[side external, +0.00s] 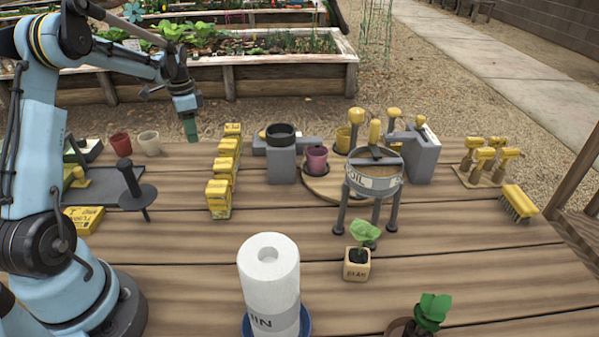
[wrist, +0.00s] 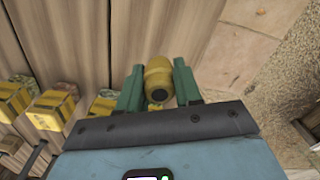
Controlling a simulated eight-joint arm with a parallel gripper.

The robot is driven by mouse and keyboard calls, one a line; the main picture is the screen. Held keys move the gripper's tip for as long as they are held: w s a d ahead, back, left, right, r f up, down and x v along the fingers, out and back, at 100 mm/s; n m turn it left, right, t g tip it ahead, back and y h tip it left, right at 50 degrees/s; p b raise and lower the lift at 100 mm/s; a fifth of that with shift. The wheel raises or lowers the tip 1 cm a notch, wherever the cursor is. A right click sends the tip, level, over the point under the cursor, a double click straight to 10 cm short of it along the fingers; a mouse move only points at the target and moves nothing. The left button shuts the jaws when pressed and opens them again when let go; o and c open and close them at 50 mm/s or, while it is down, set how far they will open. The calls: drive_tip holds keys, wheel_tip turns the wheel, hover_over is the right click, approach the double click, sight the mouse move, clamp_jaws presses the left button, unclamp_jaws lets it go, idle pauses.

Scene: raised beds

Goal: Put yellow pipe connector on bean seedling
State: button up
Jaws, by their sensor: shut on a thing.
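My gripper (side external: 190,128) hangs over the far left part of the wooden table, high behind the row of yellow blocks. In the wrist view its green fingers (wrist: 158,78) are shut on the yellow pipe connector (wrist: 157,86), a rounded yellow piece with a dark hole in its end. The connector cannot be made out in the side view. The bean seedling (side external: 364,233) has green leaves and stands upright in a small tan square pot marked with lettering (side external: 356,267), front centre-right, well away from my gripper.
Yellow blocks (side external: 220,197) stand in a row at left. A three-legged soil sieve (side external: 373,187) stands just behind the seedling. A paper towel roll (side external: 270,270) stands front centre. Another leafy plant (side external: 431,311) is at the front edge. A yellow brush (side external: 519,203) lies at right.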

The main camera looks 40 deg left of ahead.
drive_tip(key=w+d+r, duration=0.2)
drive_tip(key=d+r, duration=0.4)
drive_tip(key=d, duration=0.4)
wheel_tip(320, 180, up, 11)
drive_tip(key=w+d+m, duration=0.2)
drive_tip(key=d+m, duration=0.6)
drive_tip(key=d, duration=1.5)
drive_tip(key=s+d+m, duration=0.6)
drive_tip(key=s+d, duration=0.2)
drive_tip(key=d, duration=0.5)
drive_tip(key=s+d+m, duration=0.6)
drive_tip(key=s+d, duration=0.3)
drive_tip(key=d, duration=0.4)
hover_over(358, 256)
wheel_tip(358, 256, down, 13)
drive_tip(key=shift+r, duration=0.15)
drive_tip(key=shift+f, duration=1.95)
drive_tip(key=shift+f, duration=0.15)
